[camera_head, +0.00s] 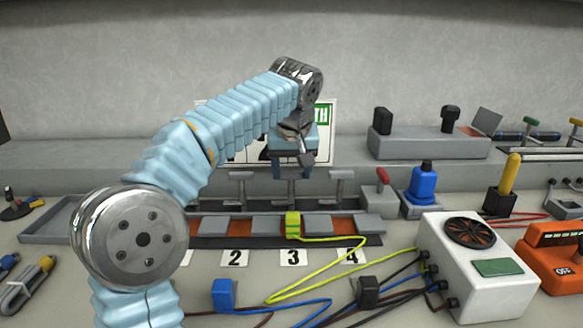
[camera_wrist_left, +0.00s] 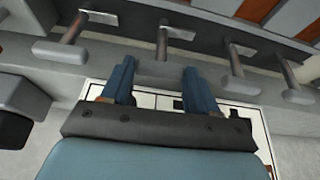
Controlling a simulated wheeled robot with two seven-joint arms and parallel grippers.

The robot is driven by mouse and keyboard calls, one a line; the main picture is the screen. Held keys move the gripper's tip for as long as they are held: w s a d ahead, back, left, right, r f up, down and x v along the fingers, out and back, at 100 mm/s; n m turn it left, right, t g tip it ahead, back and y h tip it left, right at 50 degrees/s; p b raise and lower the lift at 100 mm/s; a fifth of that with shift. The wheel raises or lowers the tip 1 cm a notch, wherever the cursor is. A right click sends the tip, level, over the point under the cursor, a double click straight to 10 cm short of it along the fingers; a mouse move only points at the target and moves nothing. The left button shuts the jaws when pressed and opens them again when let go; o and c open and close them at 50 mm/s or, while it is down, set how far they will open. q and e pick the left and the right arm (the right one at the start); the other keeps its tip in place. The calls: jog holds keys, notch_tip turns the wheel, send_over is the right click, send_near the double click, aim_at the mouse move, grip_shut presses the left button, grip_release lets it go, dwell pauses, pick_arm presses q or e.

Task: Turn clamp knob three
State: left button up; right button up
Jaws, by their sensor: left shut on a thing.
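Clamp knob three (camera_head: 291,190) is a grey T-shaped handle behind the printed label 3 (camera_head: 293,257). My left gripper (camera_head: 291,170) reaches down to it from above. In the left wrist view, the blue fingers of the left gripper (camera_wrist_left: 158,82) stand on either side of the crossbar of clamp knob three (camera_wrist_left: 160,68), shut on its ends. The crossbar lies sideways between them. In the head view the gripper partly hides this crossbar. My right gripper is in neither view.
Similar T-handles stand close on both sides, behind label 2 (camera_head: 241,188) and label 4 (camera_head: 341,186). A yellow-green cable clip (camera_head: 292,226) sits in front of knob three. A red-handled lever (camera_head: 383,181) and blue block (camera_head: 423,183) stand to the right.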

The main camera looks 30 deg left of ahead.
pick_arm(q)
jog(key=shift+n, duration=0.3)
jog(key=n, duration=0.2)
jog(key=n+g+y, duration=0.1)
jog(key=n, duration=0.2)
jog(key=shift+w+d+n+g+y, duration=0.2)
jog(key=shift+w+n+g+y, duration=0.1)
jog(key=shift+y, duration=0.1)
jog(key=n+g, duration=0.1)
jog(key=n, duration=0.1)
jog(key=n+g, duration=0.1)
jog(key=n, duration=0.2)
jog(key=shift+w, duration=0.2)
jog(key=shift+n, duration=0.3)
jog(key=o, duration=1.1)
jog(key=shift+c, duration=0.2)
